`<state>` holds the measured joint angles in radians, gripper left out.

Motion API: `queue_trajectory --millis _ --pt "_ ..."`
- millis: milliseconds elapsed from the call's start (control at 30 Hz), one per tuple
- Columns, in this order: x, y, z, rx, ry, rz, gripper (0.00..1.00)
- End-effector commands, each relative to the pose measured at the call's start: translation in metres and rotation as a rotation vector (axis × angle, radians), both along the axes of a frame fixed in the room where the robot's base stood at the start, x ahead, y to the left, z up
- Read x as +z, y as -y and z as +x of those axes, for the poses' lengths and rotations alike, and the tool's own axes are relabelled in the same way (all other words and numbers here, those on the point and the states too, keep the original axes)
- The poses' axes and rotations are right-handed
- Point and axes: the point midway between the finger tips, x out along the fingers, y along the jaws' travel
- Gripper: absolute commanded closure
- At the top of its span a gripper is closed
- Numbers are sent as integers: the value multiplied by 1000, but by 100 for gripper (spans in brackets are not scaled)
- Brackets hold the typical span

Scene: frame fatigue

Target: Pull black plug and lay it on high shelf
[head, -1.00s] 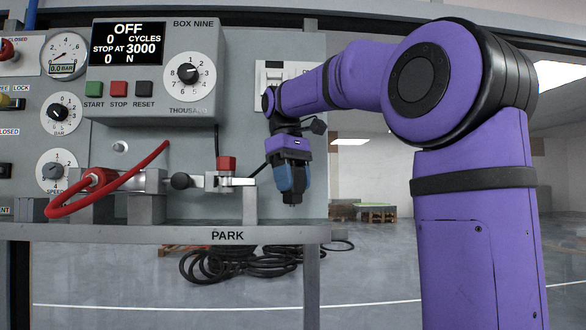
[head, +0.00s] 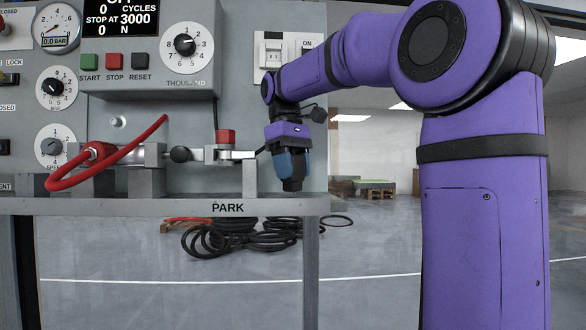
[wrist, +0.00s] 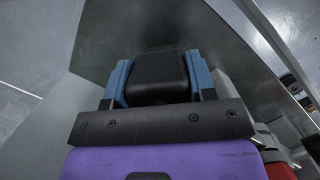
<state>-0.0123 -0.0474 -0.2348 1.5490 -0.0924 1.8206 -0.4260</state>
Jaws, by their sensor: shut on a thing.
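My gripper (head: 292,168) hangs pointing down at the right end of the bench, in front of the grey panel. Its blue fingers are shut on the black plug (wrist: 158,75), which fills the space between them in the wrist view. In the head view the plug (head: 292,184) shows below the fingertips, apart from any socket that I can see. I cannot make out a high shelf in these views.
The control box (head: 150,75) juts out above. Black cable coils (head: 230,238) lie on the floor. Open floor lies to the right.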

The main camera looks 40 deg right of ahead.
Motion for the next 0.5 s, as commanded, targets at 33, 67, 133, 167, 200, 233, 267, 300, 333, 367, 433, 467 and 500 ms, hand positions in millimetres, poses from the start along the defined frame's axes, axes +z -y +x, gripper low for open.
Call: queue_trajectory --millis 33,67,133,167,200,233,267,300,333,367,433,467,500 --pt "0 0 0 0 0 0 78" --pt "0 0 0 0 0 0 78" --pt "-1 0 0 0 0 0 78" --pt "-2 0 0 0 0 0 78" --pt "-2 0 0 0 0 0 78" --pt "-3 0 0 0 -1 0 78" --pt "-3 0 0 0 -1 0 78" --pt "-4 0 0 0 -1 0 78" --pt "-4 0 0 0 -1 0 78" --pt "-5 0 0 0 -1 0 78" --pt "-6 0 0 0 -1 0 78" --pt "-7 0 0 0 -1 0 78" --pt "-7 0 0 0 -1 0 78"
